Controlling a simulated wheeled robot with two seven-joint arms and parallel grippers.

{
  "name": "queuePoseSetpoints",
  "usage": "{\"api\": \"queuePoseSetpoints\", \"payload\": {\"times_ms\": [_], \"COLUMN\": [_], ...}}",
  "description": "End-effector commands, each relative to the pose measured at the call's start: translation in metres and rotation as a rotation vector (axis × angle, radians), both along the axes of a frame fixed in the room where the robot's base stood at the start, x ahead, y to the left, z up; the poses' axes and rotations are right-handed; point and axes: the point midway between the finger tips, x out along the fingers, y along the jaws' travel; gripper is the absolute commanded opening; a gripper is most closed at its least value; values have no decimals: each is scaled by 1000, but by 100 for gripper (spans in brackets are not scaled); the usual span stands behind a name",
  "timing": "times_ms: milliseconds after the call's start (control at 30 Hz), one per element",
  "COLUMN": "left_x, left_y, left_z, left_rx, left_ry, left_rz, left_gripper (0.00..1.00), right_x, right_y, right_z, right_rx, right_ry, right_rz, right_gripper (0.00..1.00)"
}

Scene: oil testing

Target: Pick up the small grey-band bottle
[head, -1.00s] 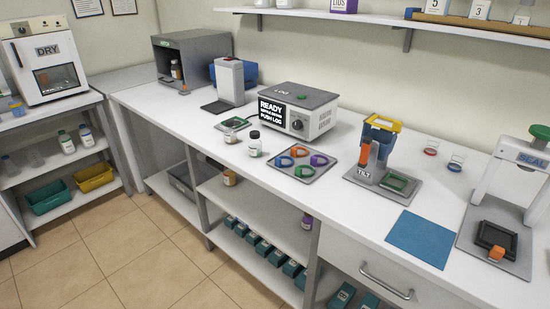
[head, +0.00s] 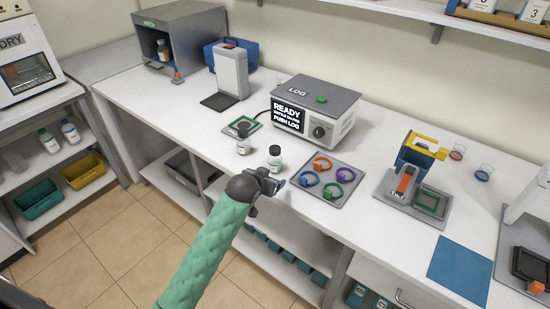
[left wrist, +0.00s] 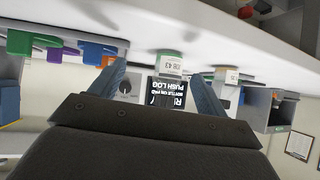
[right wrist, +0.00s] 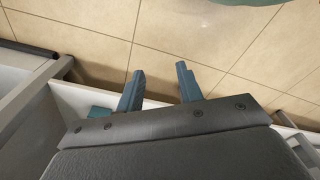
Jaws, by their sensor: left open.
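Two small dark-capped bottles stand upright on the counter in front of the LOG machine: a nearer one (head: 274,159) and another to its left (head: 243,141). I cannot make out a grey band on either in the head view. In the left wrist view, which is upside down, a white-labelled bottle (left wrist: 169,66) with a green band at its base shows between and beyond the fingers, with a second bottle behind it to the right. My left gripper (head: 276,184) is open and empty, just short of the nearer bottle. My right gripper (right wrist: 158,85) is open and empty over the floor.
The LOG machine (head: 315,110) stands behind the bottles. A grey tray with coloured rings (head: 329,200) lies close to the right. A green-framed pad (head: 242,125) lies behind the left bottle. A blue mat (head: 460,270) lies farther right. Shelves are under the counter.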

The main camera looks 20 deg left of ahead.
Motion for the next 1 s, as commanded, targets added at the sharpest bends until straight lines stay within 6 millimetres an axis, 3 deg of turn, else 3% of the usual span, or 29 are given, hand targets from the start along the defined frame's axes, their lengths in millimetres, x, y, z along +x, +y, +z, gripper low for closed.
{"api": "queuePoseSetpoints", "payload": {"times_ms": [100,300,833,1000], "left_x": [24,46,80,93], "left_y": [6,11,10,10], "left_z": [12,23,13,5], "left_rx": [-37,-81,-92,-92], "left_ry": [-85,-178,-201,-201], "left_rz": [7,12,15,15], "left_gripper": [76,76,76,76], "right_x": [-35,-74,-119,-149], "right_y": [-13,-27,-37,-43], "right_z": [-43,-81,-95,-98], "right_rx": [-1,2,1,-3], "right_ry": [-35,-85,-75,-53], "right_rz": [2,6,7,7], "right_gripper": [36,36,36,36]}}
